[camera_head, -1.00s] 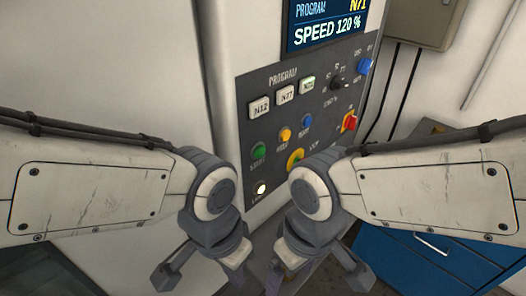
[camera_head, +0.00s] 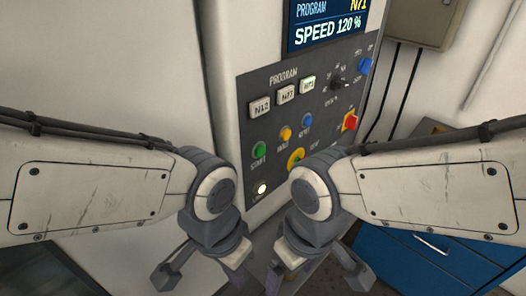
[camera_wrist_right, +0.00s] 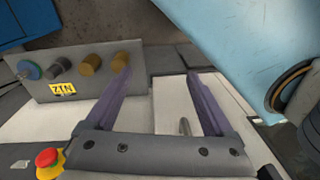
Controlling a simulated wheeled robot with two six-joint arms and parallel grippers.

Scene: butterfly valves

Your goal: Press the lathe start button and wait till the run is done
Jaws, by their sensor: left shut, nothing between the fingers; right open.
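The green start button (camera_head: 259,150) sits at the lower left of the dark control panel (camera_head: 257,87), with a label under it. Nothing touches it in the head view. A display (camera_head: 327,31) above reads PROGRAM N71 and SPEED 120 %. A round white lamp (camera_head: 262,188) below the button looks lit. My left gripper (camera_head: 236,277) is shut and empty, low in front of the panel and below the button. My right gripper (camera_head: 276,278) is beside it; in the right wrist view (camera_wrist_right: 157,75) its two fingers stand apart with nothing between them.
The panel also has three program keys (camera_head: 285,95), the right one with a greenish glow, yellow and blue buttons, knobs and a red-yellow switch (camera_head: 349,122). A blue cabinet (camera_head: 420,260) is at lower right. The right wrist view shows a grey box with knobs (camera_wrist_right: 75,72) and a red button (camera_wrist_right: 48,160).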

